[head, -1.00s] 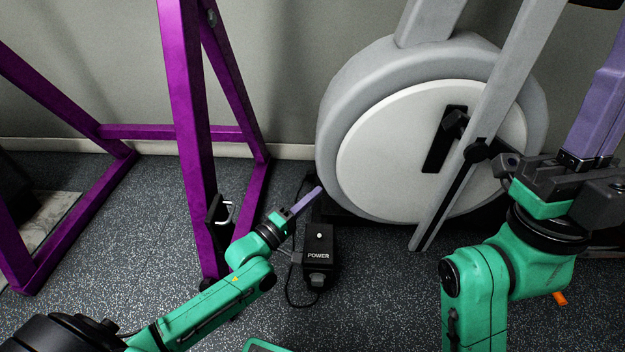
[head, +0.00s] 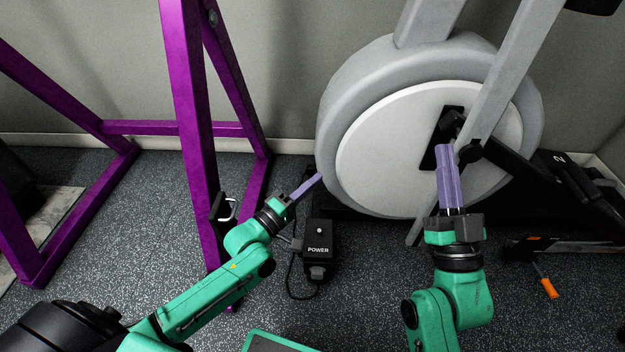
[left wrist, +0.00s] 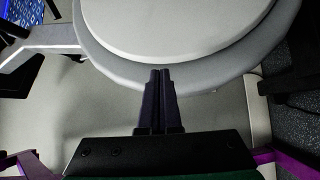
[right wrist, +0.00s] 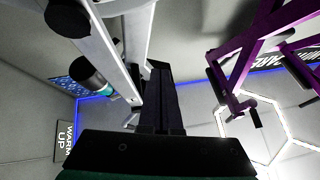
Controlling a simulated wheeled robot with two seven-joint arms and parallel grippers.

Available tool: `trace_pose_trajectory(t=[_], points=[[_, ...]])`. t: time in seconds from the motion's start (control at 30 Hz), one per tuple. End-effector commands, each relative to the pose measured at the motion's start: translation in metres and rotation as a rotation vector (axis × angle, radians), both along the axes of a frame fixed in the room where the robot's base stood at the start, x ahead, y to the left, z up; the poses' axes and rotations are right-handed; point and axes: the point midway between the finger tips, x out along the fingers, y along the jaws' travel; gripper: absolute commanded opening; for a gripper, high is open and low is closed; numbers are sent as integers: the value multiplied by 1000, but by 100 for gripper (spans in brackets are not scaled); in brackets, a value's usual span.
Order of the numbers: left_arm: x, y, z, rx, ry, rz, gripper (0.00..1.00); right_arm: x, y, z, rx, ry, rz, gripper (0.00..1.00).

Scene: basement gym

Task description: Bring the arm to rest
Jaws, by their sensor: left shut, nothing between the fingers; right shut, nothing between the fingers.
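My left gripper (head: 318,178) reaches up from the lower left in the head view, with its purple fingers together and empty. Its tips appear close to the left edge of the exercise bike's flywheel housing (head: 345,110); I cannot tell whether they touch. In the left wrist view the shut fingers (left wrist: 160,72) point at the housing's rim. My right gripper (head: 444,148) stands upright in front of the bike's white disc (head: 400,175), fingers together and empty. In the right wrist view its shut fingers (right wrist: 158,68) point up past the bike frame.
A black POWER box (head: 318,242) with a cable stands on the speckled floor just below the left gripper. A purple metal frame (head: 190,120) rises at the left. An orange-handled tool (head: 549,288) lies at the right. Bare floor shows at lower right.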

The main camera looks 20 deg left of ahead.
Motion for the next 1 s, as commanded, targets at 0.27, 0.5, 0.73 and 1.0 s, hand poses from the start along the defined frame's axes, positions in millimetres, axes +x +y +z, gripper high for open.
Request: trace_pose_trajectory(t=[0.27, 0.5, 0.73, 1.0], points=[[0, 0, 2, 0, 0, 0, 0, 1, 2, -11, -6, 34, 4, 0], [0, 0, 2, 0, -1, 0, 0, 1, 1, -11, -6, 32, 3, 0], [-24, -18, -11, 153, 10, -4, 0, 2, 7, -42, -37, 178, 22, 0], [-131, -72, -56, 831, -25, -118, 0, -58, 24, -193, -163, 765, 116, 0]])
